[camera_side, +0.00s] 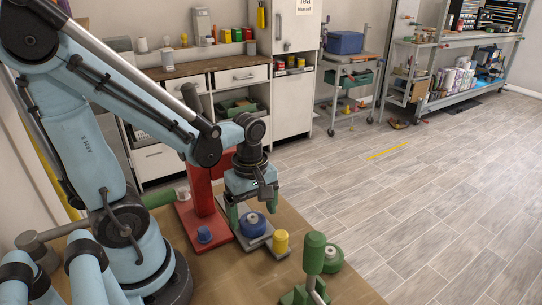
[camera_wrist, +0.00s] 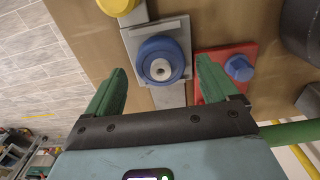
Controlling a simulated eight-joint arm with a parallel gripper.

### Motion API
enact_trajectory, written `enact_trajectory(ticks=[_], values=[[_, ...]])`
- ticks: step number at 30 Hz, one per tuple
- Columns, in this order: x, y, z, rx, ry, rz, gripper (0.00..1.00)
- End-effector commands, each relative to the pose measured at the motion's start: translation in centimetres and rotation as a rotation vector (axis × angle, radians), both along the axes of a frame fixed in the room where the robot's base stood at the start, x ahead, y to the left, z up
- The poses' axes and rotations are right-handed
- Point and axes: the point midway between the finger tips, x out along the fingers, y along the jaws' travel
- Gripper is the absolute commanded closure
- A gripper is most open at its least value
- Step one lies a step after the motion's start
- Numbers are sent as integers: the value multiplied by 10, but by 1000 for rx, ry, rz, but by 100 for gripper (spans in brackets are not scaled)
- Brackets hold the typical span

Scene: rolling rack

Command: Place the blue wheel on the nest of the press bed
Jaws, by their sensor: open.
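The blue wheel (camera_side: 245,225) has a pale hub and lies flat on a square grey plate (camera_side: 268,236). In the wrist view the wheel (camera_wrist: 152,50) sits near the middle of this plate (camera_wrist: 130,42). My gripper (camera_side: 251,206) points down over the wheel. In the wrist view its green fingers (camera_wrist: 162,66) are open, one on each side of the wheel, with gaps on both sides. The red press (camera_side: 203,192) stands just left of the wheel, with a small blue knob-like part (camera_side: 204,235) on its red base. I cannot tell which part is the nest.
A yellow cylinder (camera_side: 281,241) stands close to the plate. A green upright (camera_side: 314,254) and a green wheel (camera_side: 332,259) are at the front right of the brown bench top. Cabinets (camera_side: 293,110) and a cart (camera_side: 350,80) stand farther back beyond open floor.

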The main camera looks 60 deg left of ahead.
Motion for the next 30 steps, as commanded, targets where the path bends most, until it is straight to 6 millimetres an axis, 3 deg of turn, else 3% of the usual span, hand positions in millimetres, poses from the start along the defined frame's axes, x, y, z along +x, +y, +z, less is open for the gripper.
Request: enact_trajectory(ticks=[21,30], values=[[0,0,81,0,0,0,13],[0,-1,97,1,-6,-16,13]])
